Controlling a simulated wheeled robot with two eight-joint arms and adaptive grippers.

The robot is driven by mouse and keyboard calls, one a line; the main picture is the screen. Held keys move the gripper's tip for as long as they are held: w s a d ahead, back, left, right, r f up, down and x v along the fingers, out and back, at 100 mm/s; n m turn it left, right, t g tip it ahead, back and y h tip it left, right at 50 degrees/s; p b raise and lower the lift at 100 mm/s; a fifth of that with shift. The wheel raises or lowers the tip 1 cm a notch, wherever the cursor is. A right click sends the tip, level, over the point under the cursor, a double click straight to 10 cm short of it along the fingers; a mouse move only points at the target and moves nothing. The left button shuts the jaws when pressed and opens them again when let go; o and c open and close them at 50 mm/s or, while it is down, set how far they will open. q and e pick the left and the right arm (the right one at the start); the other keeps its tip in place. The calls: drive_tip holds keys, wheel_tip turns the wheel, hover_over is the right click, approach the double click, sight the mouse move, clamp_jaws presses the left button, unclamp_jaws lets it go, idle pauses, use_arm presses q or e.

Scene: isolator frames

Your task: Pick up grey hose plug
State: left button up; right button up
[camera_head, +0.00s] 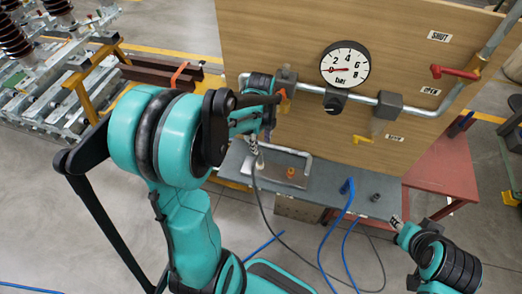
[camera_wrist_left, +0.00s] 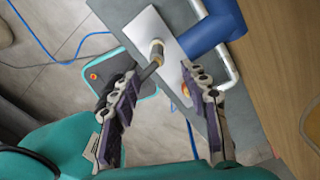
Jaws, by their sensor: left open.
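A grey, plug-like fitting with a brass-coloured end (camera_wrist_left: 152,66) shows in the left wrist view, beyond and between my left fingers. It looks like the grey hose plug. My left gripper (camera_wrist_left: 160,92) has its two fingers wide apart, with nothing held between them. In the head view my left gripper (camera_head: 255,147) is over the left end of the grey bench (camera_head: 325,190), partly hidden by my arm. A dark hose (camera_head: 275,228) runs down from near it. My right gripper (camera_head: 397,221) is low at the right, too small to judge.
A metal plate (camera_head: 272,171) with an orange cap (camera_head: 291,172) lies on the bench beside a bent rail. A blue plug (camera_head: 346,187) and a dark fitting (camera_head: 375,197) stand further right. A wooden panel (camera_head: 270,50) with a gauge (camera_head: 345,65) and pipe rises behind. Blue hoses hang in front.

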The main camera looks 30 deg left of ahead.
sight(260, 153)
use_arm(q)
drive_tip(key=shift+a+f, duration=0.2)
drive_tip(key=shift+a, duration=0.05)
drive_tip(key=shift+m, duration=0.3)
wheel_tip(260, 153, down, 8)
drive_tip(key=shift+s+r+b, duration=0.1)
drive_tip(key=shift+r+b, duration=0.05)
drive_tip(key=shift+b, duration=0.85)
drive_tip(key=shift+d, duration=0.1)
clamp_jaws()
